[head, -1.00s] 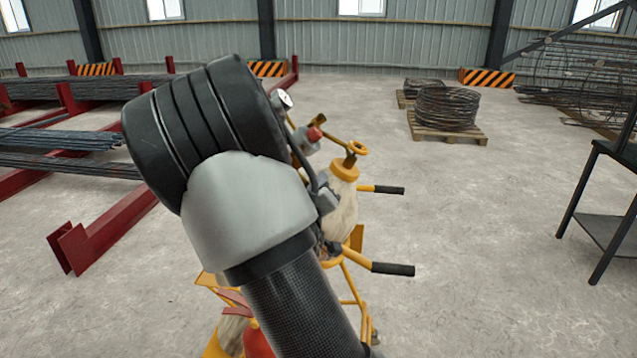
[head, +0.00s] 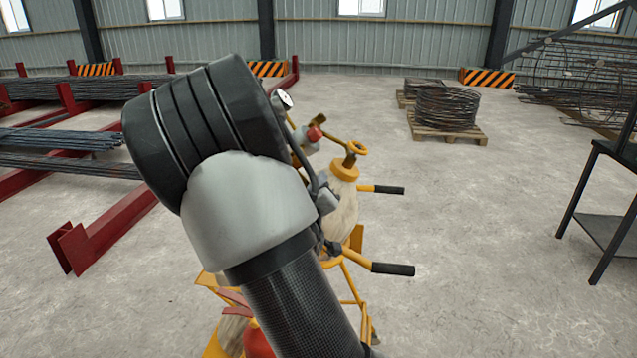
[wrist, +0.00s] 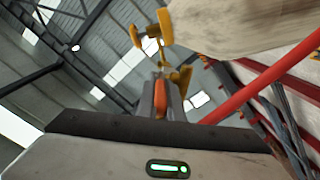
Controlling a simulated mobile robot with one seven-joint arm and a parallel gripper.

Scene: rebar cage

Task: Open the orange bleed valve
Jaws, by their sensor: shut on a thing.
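In the wrist view my gripper (wrist: 161,98) has its two dark fingers closed on a small orange piece, the orange bleed valve (wrist: 160,103). Only part of the orange piece shows between the fingers; how far it is turned cannot be told. Yellow fittings (wrist: 180,78) stand just beyond the fingertips, beside a pale, worn tank. In the head view my arm covers the gripper and the orange valve. The pale tank (head: 343,201) with its yellow collar shows behind my arm.
A red-topped fitting (head: 315,134) and a gauge (head: 284,100) sit near the tank. Black-gripped yellow handles (head: 392,269) stick out right. A red hose or bar (wrist: 258,92) passes right of the fingers. A dark table (head: 610,220) stands right, with open floor between.

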